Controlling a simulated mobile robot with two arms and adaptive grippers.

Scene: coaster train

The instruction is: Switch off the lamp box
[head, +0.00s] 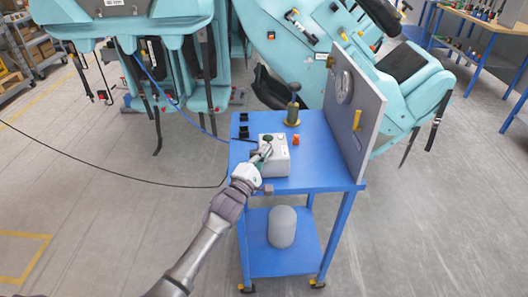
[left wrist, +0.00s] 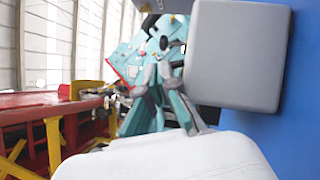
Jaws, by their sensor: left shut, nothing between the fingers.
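The lamp box (head: 280,163) is a light grey box on the blue cart top, with small dark marks on its upper face. A dark green round part (head: 268,138) shows at its far left. My left gripper (head: 265,151) is shut and empty, with its tips over the left part of the box. It hides some of that face, and I cannot tell whether the tips touch it. In the left wrist view a pale grey box-like block (left wrist: 238,55) stands against a blue surface. Whether the lamp is lit is unclear. My right gripper is out of view.
The blue cart (head: 320,168) carries an upright grey panel (head: 362,105) on its right, a green-brown post (head: 292,113), an orange piece (head: 296,139) and black blocks (head: 243,132). A grey cylinder (head: 282,226) stands on the lower shelf. Teal coaster seats stand behind.

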